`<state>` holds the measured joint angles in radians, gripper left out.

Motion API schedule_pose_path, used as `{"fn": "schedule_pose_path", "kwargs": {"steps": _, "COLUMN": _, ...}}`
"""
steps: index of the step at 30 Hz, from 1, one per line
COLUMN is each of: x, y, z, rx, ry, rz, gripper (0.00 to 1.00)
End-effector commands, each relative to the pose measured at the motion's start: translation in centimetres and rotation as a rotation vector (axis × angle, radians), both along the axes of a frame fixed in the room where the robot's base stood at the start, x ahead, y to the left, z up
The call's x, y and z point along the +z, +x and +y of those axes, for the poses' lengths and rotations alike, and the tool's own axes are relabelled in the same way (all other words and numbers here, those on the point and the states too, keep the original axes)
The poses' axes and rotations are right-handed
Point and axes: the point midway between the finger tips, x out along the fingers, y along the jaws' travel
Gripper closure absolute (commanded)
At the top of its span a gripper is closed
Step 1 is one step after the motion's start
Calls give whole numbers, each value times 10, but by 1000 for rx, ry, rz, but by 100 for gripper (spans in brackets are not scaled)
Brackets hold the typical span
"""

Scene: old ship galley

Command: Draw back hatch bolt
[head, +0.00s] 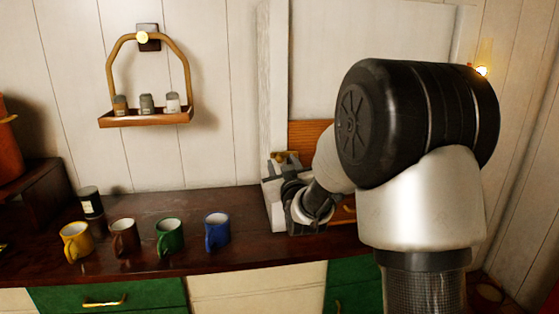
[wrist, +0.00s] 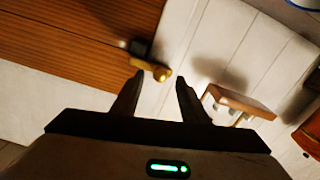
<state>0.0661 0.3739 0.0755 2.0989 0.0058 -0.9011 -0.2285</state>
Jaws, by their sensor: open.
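The hatch is a slatted orange-brown wooden panel (wrist: 70,45) in the wrist view. A small part of the hatch (head: 310,132) shows behind my arm in the head view. The brass bolt (wrist: 149,65) sits at the hatch's edge, with a rounded knob at its end and a dark fitting beside it. My gripper (wrist: 160,77) is open, and the knob appears between its two fingertips. I cannot tell whether the fingers are around the knob or short of it. In the head view my arm hides most of the hatch, and my gripper (head: 280,170) is partly hidden.
Yellow (head: 75,241), brown (head: 123,238), green (head: 169,238) and blue (head: 216,231) mugs stand on the dark counter (head: 150,265), left of my gripper. A hanging shelf (head: 146,118) with small shakers is on the white wall. A dark jar (head: 91,203) stands behind the mugs.

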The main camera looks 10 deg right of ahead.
Motion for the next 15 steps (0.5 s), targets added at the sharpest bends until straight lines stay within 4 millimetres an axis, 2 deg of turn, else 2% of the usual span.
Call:
{"fn": "schedule_pose_path", "kwargs": {"steps": 3, "x": 0, "y": 14, "z": 0, "rx": 0, "ry": 0, "rz": 0, "gripper": 60}}
{"fn": "schedule_pose_path", "kwargs": {"steps": 6, "x": 0, "y": 20, "z": 0, "rx": 0, "ry": 0, "rz": 0, "gripper": 60}}
{"fn": "schedule_pose_path", "kwargs": {"steps": 15, "x": 0, "y": 23, "z": 0, "rx": 0, "ry": 0, "rz": 0, "gripper": 60}}
